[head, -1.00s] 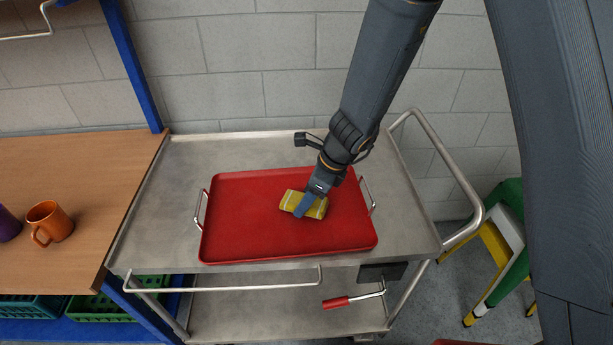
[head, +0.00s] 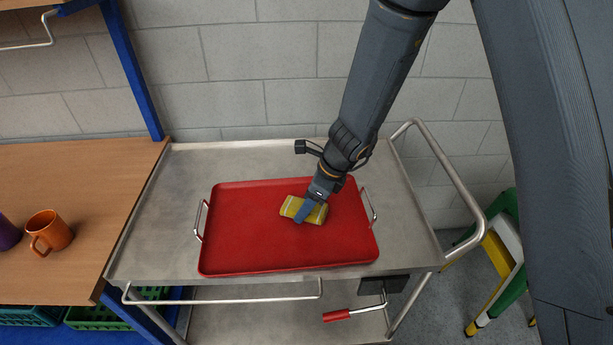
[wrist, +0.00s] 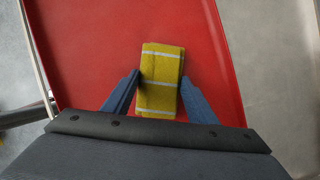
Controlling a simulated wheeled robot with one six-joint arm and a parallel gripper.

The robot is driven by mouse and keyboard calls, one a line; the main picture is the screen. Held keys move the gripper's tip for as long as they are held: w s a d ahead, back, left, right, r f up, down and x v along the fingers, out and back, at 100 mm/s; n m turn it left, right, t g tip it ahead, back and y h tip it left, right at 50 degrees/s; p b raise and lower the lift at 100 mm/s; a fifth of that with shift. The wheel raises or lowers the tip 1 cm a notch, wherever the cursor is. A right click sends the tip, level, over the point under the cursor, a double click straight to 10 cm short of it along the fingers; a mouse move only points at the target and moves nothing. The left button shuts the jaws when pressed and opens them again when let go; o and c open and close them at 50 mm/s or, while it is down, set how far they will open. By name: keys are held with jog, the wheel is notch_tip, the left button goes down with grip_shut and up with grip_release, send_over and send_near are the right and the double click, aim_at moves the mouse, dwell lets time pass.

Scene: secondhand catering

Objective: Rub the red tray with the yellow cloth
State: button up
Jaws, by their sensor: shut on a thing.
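The red tray (head: 250,235) lies flat on a metal trolley, with a wire handle at each short end. The yellow cloth (head: 290,207), folded into a small pad with white stripes, is on the tray right of its middle. My gripper (head: 304,214) reaches down from the upper right and is shut on the cloth. In the wrist view the blue fingers of my gripper (wrist: 160,92) press on both sides of the cloth (wrist: 162,65), with the red tray (wrist: 90,60) beneath. Whether the cloth touches the tray firmly, I cannot tell.
The metal trolley top (head: 240,160) is bare around the tray; its rail (head: 455,190) rises at the right. A wooden table (head: 70,185) at the left holds an orange mug (head: 48,232) and a purple one (head: 8,233). A block wall stands close behind.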

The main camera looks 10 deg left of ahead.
notch_tip(320, 180, up, 2)
jog(key=shift+s+r+p, duration=0.1)
jog(key=shift+r+p, duration=0.1)
jog(key=shift+p, duration=0.15)
jog(key=shift+s+r+p, duration=0.2)
jog(key=shift+r+p, duration=0.1)
jog(key=shift+p, duration=0.05)
jog(key=shift+w+r+p, duration=0.15)
jog(key=shift+r+p, duration=0.1)
jog(key=shift+p, duration=0.15)
notch_tip(320, 180, up, 5)
jog(key=p, duration=0.5)
jog(key=shift+f, duration=0.2)
